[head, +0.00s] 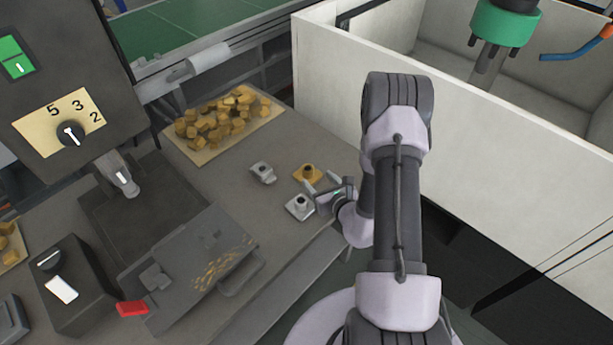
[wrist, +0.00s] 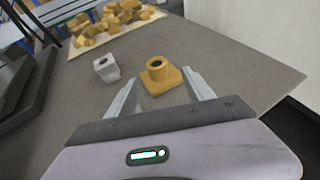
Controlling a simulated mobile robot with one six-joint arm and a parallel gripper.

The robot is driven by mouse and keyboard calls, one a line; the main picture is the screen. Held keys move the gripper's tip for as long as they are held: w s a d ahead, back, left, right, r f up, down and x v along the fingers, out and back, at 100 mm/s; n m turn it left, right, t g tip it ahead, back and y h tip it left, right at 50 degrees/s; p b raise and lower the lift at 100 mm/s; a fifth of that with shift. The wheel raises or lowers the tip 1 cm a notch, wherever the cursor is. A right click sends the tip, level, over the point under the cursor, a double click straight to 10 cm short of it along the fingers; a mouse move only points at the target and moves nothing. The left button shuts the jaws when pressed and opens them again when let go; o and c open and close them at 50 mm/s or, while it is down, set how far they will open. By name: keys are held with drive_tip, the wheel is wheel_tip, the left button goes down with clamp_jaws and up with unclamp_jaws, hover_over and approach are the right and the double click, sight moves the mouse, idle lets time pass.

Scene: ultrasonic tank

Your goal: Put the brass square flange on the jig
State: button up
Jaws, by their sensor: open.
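The brass square flange (head: 307,174) lies flat on the grey bench near its right edge, its round collar upright. In the wrist view the brass flange (wrist: 160,78) sits just ahead of and between my finger lines. My gripper (head: 321,184) is open and empty, low over the bench beside the flange; its two fingers (wrist: 163,92) are spread in the wrist view. I cannot tell for sure which fixture is the jig.
A small silver block-shaped part (head: 262,172) stands left of the brass flange. A tray of brass pieces (head: 210,148) lies farther back. A grey plate with chips (head: 205,258) and a red handle (head: 132,308) are at left. A white-walled tank (head: 480,135) stands at right.

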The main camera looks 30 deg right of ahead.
sight(307, 168)
drive_tip(key=x, duration=0.2)
drive_tip(key=b+x, duration=0.1)
drive_tip(key=x, duration=0.4)
drive_tip(key=shift+w+a+r+b, duration=0.2)
drive_tip(key=shift+w+b, duration=0.1)
drive_tip(key=shift+w, duration=0.2)
clamp_jaws()
idle(0.7)
